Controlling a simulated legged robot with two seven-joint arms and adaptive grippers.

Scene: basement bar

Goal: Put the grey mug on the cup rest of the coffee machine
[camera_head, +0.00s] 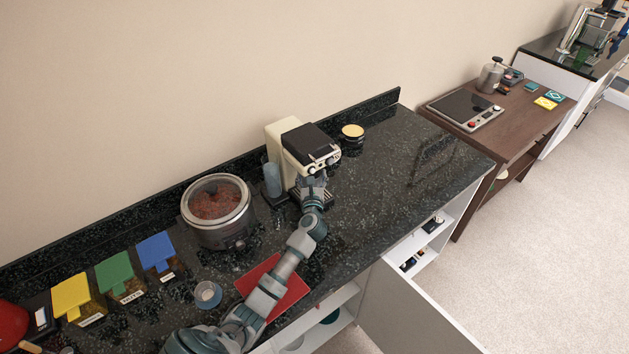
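The coffee machine (287,144), cream with a black top, stands against the back wall of the counter. Its dark cup rest (327,198) is partly hidden by my arm. My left arm comes in from the bottom left, and its gripper (313,184) is at the machine's front, below the knobs and over the cup rest. The fingers are small and partly covered, so I cannot tell whether they are open or hold anything. A small grey-blue cup (207,294) stands on the counter left of the arm; I cannot tell whether it is the grey mug. My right gripper is not in view.
A round cooker (217,208) stands left of the machine, with blue, green and yellow-lidded boxes (118,276) further left. A red mat (289,292) lies under my forearm. A yellow-lidded jar (352,134) stands right of the machine. The counter's right end (420,160) is clear.

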